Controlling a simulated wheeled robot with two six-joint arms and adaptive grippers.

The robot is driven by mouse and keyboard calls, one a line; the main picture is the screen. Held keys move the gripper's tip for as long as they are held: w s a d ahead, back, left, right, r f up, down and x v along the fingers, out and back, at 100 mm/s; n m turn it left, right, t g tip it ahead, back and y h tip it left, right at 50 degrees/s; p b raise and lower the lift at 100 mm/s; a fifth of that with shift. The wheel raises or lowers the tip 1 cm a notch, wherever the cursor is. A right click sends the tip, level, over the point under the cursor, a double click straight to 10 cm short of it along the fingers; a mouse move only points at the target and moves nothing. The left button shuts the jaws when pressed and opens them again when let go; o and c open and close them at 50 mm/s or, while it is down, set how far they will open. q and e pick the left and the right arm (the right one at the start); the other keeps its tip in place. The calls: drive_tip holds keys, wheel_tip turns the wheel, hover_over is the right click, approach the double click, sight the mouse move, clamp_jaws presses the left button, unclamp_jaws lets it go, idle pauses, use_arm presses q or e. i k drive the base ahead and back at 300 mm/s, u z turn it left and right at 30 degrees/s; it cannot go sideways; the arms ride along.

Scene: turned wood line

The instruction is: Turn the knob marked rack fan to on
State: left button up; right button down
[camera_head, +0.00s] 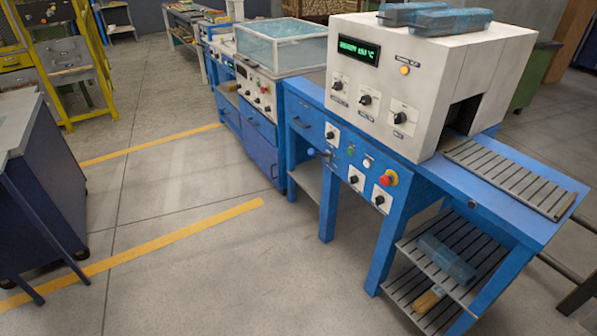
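A white oven-like machine (425,70) on a blue bench carries several black knobs on white plates. On its front are a left knob (337,86), a middle knob (365,99) and a right knob (399,118). The bench front below has an upper knob (330,135), a middle knob (353,179) and a lower knob (380,199). The labels are too small to read, so I cannot tell which is marked rack fan or how it is set. Neither of my grippers is in view.
A red stop button (388,178) sits beside the lower knobs. A slatted conveyor (510,178) sticks out right, above a slatted rack (405,295) holding a blue bundle (447,259). A dark blue cabinet (45,185) stands at left. The floor (190,270) between is clear.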

sight(353, 179)
drive_tip(key=u, duration=0.25)
drive_tip(key=i, duration=0.9)
drive_tip(key=z, duration=0.85)
drive_tip(key=i, duration=0.6)
drive_tip(key=z, duration=0.75)
